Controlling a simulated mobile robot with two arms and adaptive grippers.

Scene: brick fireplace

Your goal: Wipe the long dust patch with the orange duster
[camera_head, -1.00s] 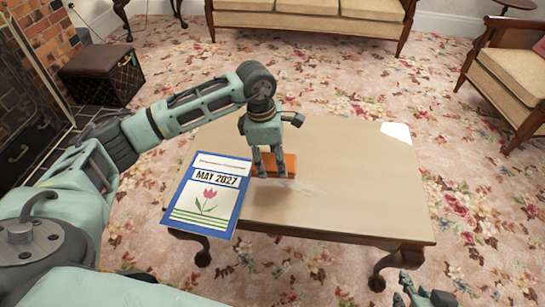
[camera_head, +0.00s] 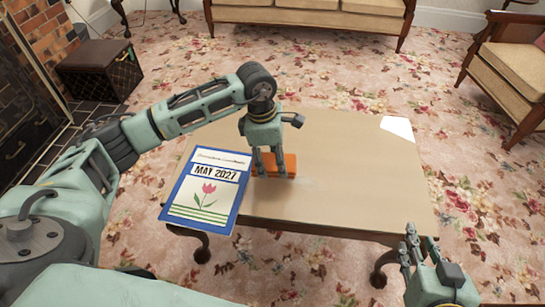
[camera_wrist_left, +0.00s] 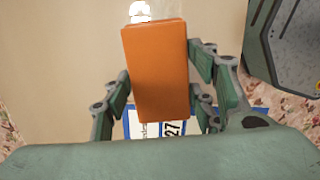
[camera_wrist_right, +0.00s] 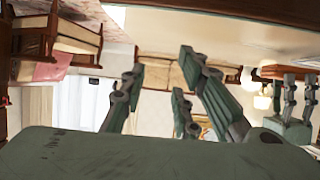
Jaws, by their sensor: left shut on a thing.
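The orange duster (camera_head: 281,170) is a block on the table, close to the right edge of the calendar. My left gripper (camera_head: 268,172) is shut on it from above. The left wrist view shows the duster (camera_wrist_left: 157,70) between the two fingers. A faint pale dust patch (camera_head: 305,183) shows on the tabletop just right of the duster. Its outline is hard to make out, and the duster and gripper may hide part of it. My right gripper (camera_head: 418,246) is open and empty beside the table's front right corner. Its spread fingers show in the right wrist view (camera_wrist_right: 165,85).
The beige wooden table (camera_head: 350,200) has clear room to the right. A blue-bordered May 2027 calendar (camera_head: 207,190) overhangs its front left edge. A white sheet (camera_head: 397,127) lies at the back right corner. A sofa (camera_head: 310,18), an armchair (camera_head: 510,75) and a dark box (camera_head: 98,70) stand around.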

